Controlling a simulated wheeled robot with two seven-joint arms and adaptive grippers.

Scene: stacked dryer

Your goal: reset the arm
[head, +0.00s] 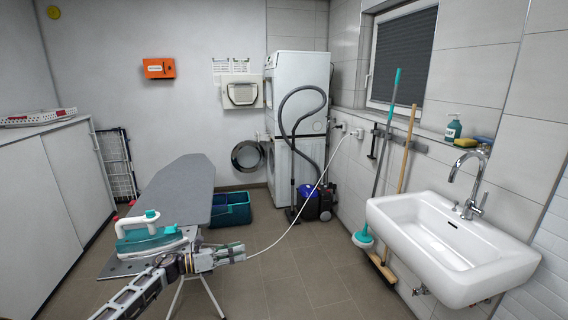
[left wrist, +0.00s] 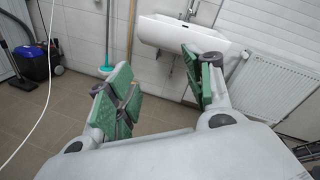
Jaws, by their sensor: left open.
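My left arm comes in from the bottom left of the head view. Its left gripper (head: 232,253) is in front of the ironing board's near end, pointing right. In the left wrist view the left gripper (left wrist: 165,92) shows its green-padded fingers spread apart with nothing between them. Beyond the fingers there are floor and the sink. My right gripper cannot be made out in either view. The stacked dryer (head: 296,80) stands against the back wall, with a round door (head: 248,156) swung open at its left side.
An ironing board (head: 180,187) with a teal-white iron (head: 150,236) is close to my left arm. A sink (head: 455,235) is at right; a radiator (left wrist: 268,88) shows beside it. A vacuum cleaner (head: 310,203) and teal basket (head: 231,209) stand behind. The middle floor is clear except for a white cord.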

